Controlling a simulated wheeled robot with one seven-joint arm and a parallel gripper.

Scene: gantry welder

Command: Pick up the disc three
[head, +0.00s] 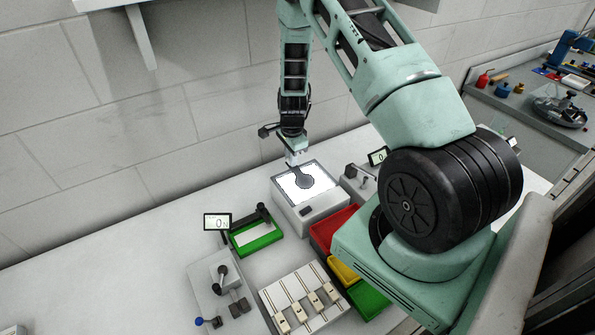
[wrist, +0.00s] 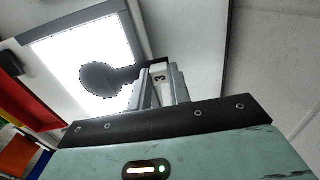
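The disc three (wrist: 101,79) is a dark round plate with a dark handle and a pale upright tab marked 3. In the head view the disc (head: 302,181) lies on the bright top of a white light box (head: 312,217). My gripper (wrist: 161,75) has its two grey fingers on either side of the tab in the wrist view. I cannot tell whether they press on it. In the head view my gripper (head: 293,160) points down at the handle end, by the box's far edge. The disc shows no clear gap from the lit top.
A green tray (head: 257,243) and a small display (head: 217,222) stand left of the light box. Red (head: 326,229), yellow and green bins are to its front right. A white rack (head: 303,297) with several slots is in front. A wall stands behind. The table's left side is clear.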

